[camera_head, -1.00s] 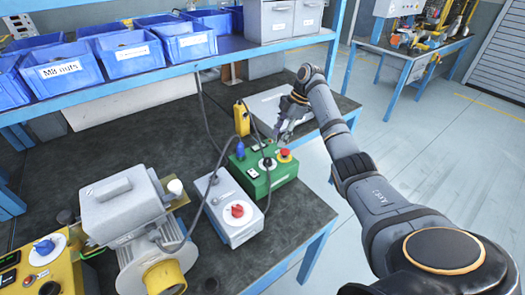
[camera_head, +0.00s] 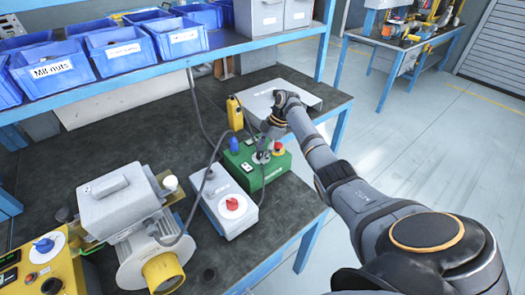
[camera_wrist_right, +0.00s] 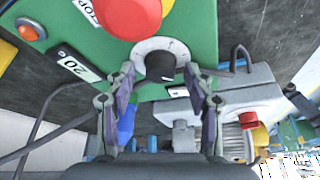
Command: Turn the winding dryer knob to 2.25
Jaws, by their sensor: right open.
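The green box (camera_head: 246,178) stands on the bench in the head view. In the wrist view the green panel (camera_wrist_right: 205,22) carries a black knob (camera_wrist_right: 160,66) on a round pale dial (camera_wrist_right: 178,47). I cannot read the dial's marks. My right gripper (camera_head: 263,157) is over the green box and hides the knob in the head view. In the wrist view the right gripper (camera_wrist_right: 160,77) is open, one finger on each side of the knob, with gaps between. I cannot tell how far above the panel the fingertips are. My left gripper is not in view.
A red button (camera_wrist_right: 130,15) sits close to the knob on the panel. A grey box with a red knob (camera_head: 232,203) stands beside the green box, with cables nearby. Blue bins (camera_head: 118,50) line the shelf.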

